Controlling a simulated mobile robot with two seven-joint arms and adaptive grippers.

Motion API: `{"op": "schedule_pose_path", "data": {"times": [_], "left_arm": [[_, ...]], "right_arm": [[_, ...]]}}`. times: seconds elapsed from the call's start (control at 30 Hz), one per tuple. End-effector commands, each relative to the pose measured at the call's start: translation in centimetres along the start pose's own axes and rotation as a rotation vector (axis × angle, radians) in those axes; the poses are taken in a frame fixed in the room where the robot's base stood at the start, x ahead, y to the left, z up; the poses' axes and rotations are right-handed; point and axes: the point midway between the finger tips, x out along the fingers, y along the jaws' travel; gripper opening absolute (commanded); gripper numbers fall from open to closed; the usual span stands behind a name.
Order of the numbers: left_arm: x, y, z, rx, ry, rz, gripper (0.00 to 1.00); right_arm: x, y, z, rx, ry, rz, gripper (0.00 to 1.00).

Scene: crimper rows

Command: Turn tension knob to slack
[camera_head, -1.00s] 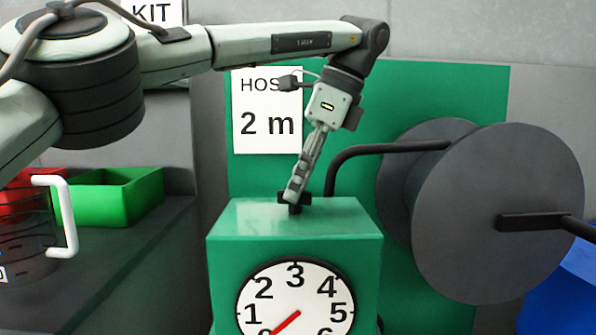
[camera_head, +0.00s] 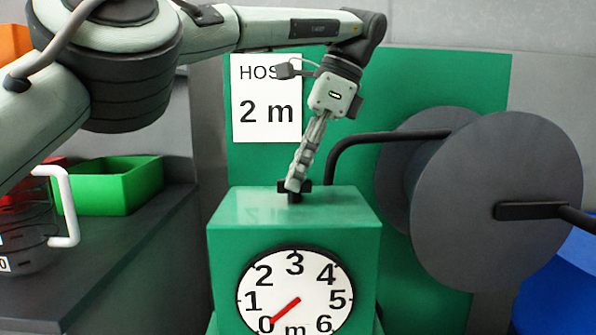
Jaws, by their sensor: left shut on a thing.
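A green box-shaped unit (camera_head: 235,232) stands in front of a green panel. A small black knob (camera_head: 295,197) sits on its top face. My left gripper (camera_head: 294,186) comes down from above, slightly tilted, and is shut on the knob; its fingers hide part of it. The white dial (camera_head: 310,290) on the unit's front is numbered 0 to 6 with an "m", and its red needle (camera_head: 285,310) points near 0. No slack or tension mark is readable here. My right gripper does not show.
A large grey reel (camera_head: 500,170) with a black crank handle (camera_head: 530,211) stands right of the unit. A black bent tube (camera_head: 370,138) runs behind the unit. A "HOS… 2 m" sign (camera_head: 266,130) hangs behind. A green bin (camera_head: 105,190) and clear jug (camera_head: 25,225) stand left.

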Motion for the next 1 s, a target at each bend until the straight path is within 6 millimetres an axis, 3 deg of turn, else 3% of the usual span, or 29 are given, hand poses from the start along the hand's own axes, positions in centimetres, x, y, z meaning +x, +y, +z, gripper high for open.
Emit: {"op": "schedule_pose_path", "data": {"times": [0.03, 0.2, 0.67, 0.87, 1.0], "left_arm": [[-0.1, -0.1, 0.1, -0.004, 0.001, -0.003, 0.13], [-0.1, 0.0, 0.1, -0.002, 0.001, -0.002, 0.33], [0.1, 0.1, 0.0, 0.06, 0.002, -0.022, 0.33], [0.4, 0.2, -0.1, 0.248, 0.005, -0.1, 0.33], [1.0, 0.3, -0.2, 0.47, 0.005, -0.196, 0.33]], "right_arm": [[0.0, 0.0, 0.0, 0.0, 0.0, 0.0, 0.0], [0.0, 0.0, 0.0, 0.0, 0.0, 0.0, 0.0], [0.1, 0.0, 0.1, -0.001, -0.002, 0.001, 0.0], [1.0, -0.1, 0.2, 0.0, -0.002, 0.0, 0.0], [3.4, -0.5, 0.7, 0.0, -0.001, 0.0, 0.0]]}}
